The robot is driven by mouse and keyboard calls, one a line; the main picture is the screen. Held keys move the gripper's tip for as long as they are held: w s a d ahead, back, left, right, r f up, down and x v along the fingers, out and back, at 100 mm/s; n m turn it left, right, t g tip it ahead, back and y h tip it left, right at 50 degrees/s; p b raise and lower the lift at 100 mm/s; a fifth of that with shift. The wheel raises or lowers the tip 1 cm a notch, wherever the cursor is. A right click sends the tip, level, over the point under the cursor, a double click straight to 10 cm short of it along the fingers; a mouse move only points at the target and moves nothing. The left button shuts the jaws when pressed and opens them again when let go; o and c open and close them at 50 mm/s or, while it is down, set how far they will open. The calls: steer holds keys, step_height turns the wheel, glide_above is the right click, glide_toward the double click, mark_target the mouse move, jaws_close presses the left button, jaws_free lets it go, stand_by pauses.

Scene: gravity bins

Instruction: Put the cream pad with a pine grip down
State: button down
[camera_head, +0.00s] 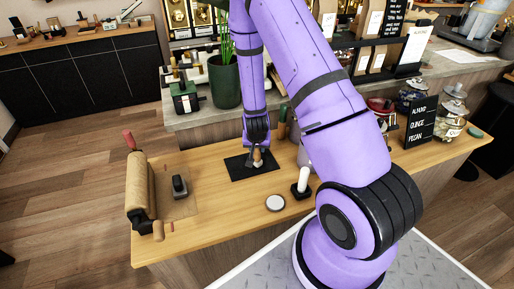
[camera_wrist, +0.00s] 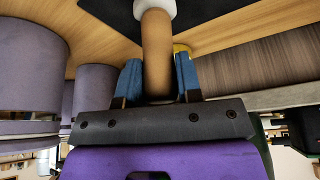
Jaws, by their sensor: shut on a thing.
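My gripper (camera_head: 257,148) is shut on the wooden grip of the cream pad with a pine grip (camera_head: 256,163). In the wrist view the brown grip (camera_wrist: 156,50) stands between the blue fingertips, and the pale pad (camera_wrist: 154,8) shows at the top edge, partly cut off. The pad is over or on the black mat (camera_head: 236,166) on the wooden counter. I cannot tell whether the pad touches the mat. The mat also shows behind the pad in the wrist view (camera_wrist: 210,10).
A paper roll (camera_head: 139,188) and a black block (camera_head: 180,187) are at left. A plant pot (camera_head: 225,82) stands behind. The counter between block and disc is clear.

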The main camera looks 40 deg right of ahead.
steer(key=shift+f, duration=0.2)
steer(key=shift+f, duration=0.1)
steer(key=c, duration=0.8)
jaws_free()
